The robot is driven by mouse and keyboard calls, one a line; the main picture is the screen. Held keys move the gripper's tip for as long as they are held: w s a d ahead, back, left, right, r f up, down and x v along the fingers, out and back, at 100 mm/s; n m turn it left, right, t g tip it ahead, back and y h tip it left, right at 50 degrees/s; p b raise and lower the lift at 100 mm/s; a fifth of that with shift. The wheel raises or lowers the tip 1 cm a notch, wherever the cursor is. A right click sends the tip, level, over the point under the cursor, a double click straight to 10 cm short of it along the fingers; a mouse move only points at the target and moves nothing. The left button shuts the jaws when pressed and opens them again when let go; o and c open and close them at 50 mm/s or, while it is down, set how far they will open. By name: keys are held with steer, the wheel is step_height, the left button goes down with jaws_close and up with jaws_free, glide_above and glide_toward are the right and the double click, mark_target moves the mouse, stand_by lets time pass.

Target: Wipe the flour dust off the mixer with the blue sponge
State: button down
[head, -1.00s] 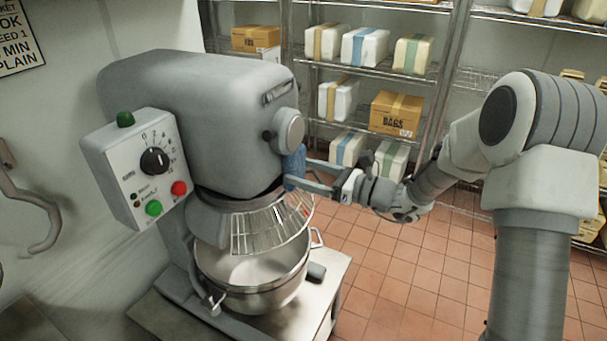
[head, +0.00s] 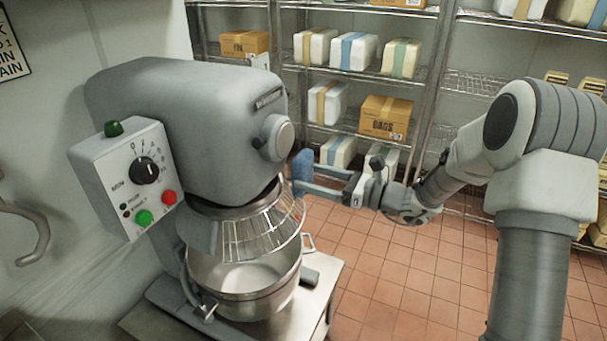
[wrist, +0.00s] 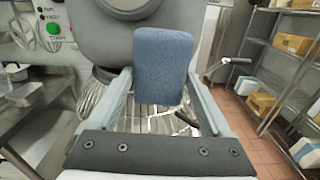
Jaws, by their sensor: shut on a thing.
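The grey mixer (head: 190,120) stands on the left in the head view, with a control panel on its side, a wire guard and a steel bowl (head: 240,285) below. My gripper (head: 312,180) is to the right of the mixer head, shut on the blue sponge (head: 302,166). In the wrist view the sponge (wrist: 162,65) stands up between the fingers, in front of the mixer's grey body (wrist: 105,40). I cannot tell whether the sponge touches the mixer. No flour dust can be clearly made out on the visible mixer surfaces.
The mixer stands on a steel table (head: 325,285). Wire shelves (head: 440,70) with wrapped packs and cardboard boxes (head: 386,117) line the back. The tiled floor (head: 400,275) between the table and my arm is open. A grey hook-shaped tool (head: 35,235) hangs at the left.

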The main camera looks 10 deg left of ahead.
steer(key=shift+v, duration=2.3)
